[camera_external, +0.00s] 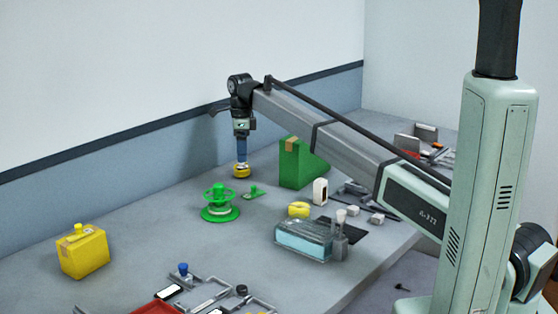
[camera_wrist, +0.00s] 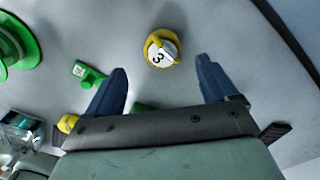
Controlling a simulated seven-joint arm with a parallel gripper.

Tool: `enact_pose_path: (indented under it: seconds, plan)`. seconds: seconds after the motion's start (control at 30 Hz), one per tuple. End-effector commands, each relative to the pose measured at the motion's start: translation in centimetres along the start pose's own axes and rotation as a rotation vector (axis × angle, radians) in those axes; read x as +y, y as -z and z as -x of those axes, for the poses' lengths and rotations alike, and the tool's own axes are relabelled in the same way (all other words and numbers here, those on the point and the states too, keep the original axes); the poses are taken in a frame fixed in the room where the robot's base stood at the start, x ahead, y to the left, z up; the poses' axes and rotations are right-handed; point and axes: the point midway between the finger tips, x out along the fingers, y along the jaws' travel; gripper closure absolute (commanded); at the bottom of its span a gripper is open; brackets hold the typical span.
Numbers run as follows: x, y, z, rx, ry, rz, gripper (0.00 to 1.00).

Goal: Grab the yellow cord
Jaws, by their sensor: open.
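My gripper (camera_external: 241,158) points down over the table with its blue fingers apart and nothing visible between them; in the wrist view (camera_wrist: 161,72) both fingertips show. A round yellow item (camera_external: 242,171) with a white top sits just below the fingers. In the wrist view this yellow item (camera_wrist: 152,49) shows a dark "3" on its top and lies just beyond the fingertips, between their lines. A smaller yellow bundle (camera_external: 299,209) lies farther right by a clear box; it also shows in the wrist view (camera_wrist: 66,123), partly hidden by my gripper. I cannot tell which one is the cord.
A green reel (camera_external: 220,212) and a small green piece (camera_external: 254,192) stand near my gripper. A green block (camera_external: 297,164), the clear box (camera_external: 303,240) and a white item (camera_external: 320,191) lie to the right. A yellow box (camera_external: 83,252) stands left. The wall (camera_external: 205,132) is close behind.

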Motion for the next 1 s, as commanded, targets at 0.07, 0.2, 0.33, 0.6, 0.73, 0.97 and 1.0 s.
enact_pose_path:
  seconds: [0.07,0.2,0.33,0.6,0.73,0.97,1.0]
  plan:
    - [0.0,0.0,-0.9,0.0,0.0,0.0,0.14]
    - [0.0,0.0,-1.5,0.0,0.0,0.0,0.14]
    - [-0.1,0.0,-2.3,0.0,-0.001,0.001,0.14]
    - [-0.4,0.0,-5.7,0.001,-0.001,0.001,0.14]
    - [-0.4,0.0,-6.5,0.0,0.001,0.001,0.14]
    - [-0.4,0.0,-6.4,0.0,0.001,0.001,0.19]
    - [-0.4,0.0,-6.4,0.0,0.001,0.001,0.22]
